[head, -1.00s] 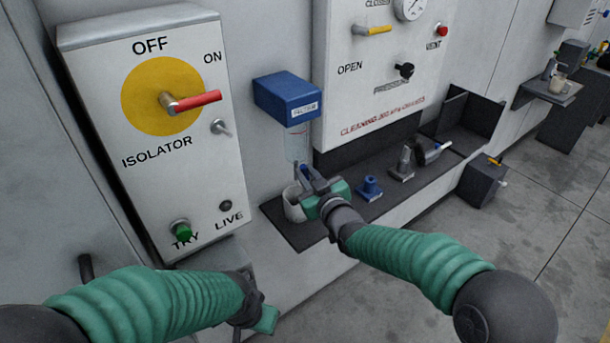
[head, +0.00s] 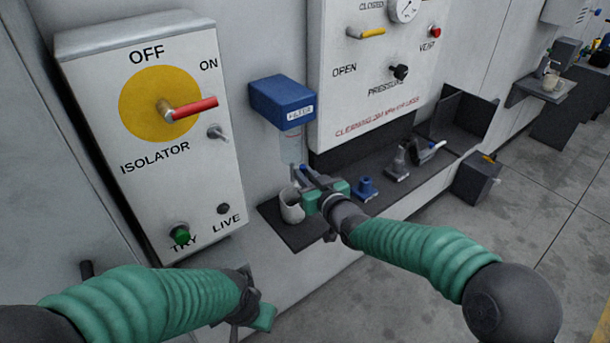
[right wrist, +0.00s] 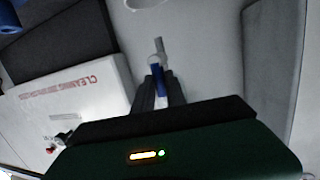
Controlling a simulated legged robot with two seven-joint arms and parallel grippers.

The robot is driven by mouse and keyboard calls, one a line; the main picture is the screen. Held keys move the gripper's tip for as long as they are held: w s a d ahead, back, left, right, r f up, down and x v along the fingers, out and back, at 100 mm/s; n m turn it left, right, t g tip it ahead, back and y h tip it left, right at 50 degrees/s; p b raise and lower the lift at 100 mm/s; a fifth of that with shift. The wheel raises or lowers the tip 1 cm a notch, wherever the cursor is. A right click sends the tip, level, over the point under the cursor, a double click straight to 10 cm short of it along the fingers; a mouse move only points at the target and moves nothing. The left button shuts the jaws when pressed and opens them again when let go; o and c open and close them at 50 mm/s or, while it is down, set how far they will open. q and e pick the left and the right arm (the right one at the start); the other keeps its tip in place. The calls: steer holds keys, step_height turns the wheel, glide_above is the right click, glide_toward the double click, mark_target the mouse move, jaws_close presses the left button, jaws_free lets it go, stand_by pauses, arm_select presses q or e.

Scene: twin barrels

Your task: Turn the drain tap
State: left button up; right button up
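The filter (head: 283,101) has a blue head and a clear bowl (head: 292,147) hanging from it on the wall. The drain tap's blue lever (right wrist: 156,77) with its pale stem shows in the right wrist view. My right gripper (head: 303,176) is just under the bowl. Its two dark fingers (right wrist: 160,84) lie close on either side of the blue lever and look shut on it. The tap itself is mostly hidden by the fingers in the head view. My left gripper (head: 262,316) is low, below the isolator box; its fingers cannot be made out.
A white cup (head: 291,207) stands on the dark shelf (head: 292,236) beneath the bowl, close to my right gripper. Blue and grey fittings (head: 366,188) stand farther right. The isolator box (head: 180,190) with its red handle (head: 195,107) is at left.

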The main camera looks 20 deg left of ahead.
steer(key=o, duration=0.5)
steer(key=shift+c, duration=0.2)
steer(key=v, duration=1.7)
steer(key=shift+f+b, duration=0.25)
steer(key=shift+b, duration=0.1)
steer(key=s+d+f+m+g+h, duration=0.1)
steer(key=d+f+m+h, duration=0.2)
steer(key=d+f+h, duration=0.5)
steer(key=s+d+f+m+g+h, duration=0.1)
steer(key=s+d+f+g, duration=0.3)
steer(key=s+d, duration=0.5)
steer(key=s+d+f+m+g+h+p, duration=0.1)
steer(key=s+d+f+m+g, duration=0.3)
steer(key=s+d, duration=0.5)
step_height(320, 180, down, 2)
steer(key=shift+s+f, duration=0.15)
steer(key=shift+s, duration=0.4)
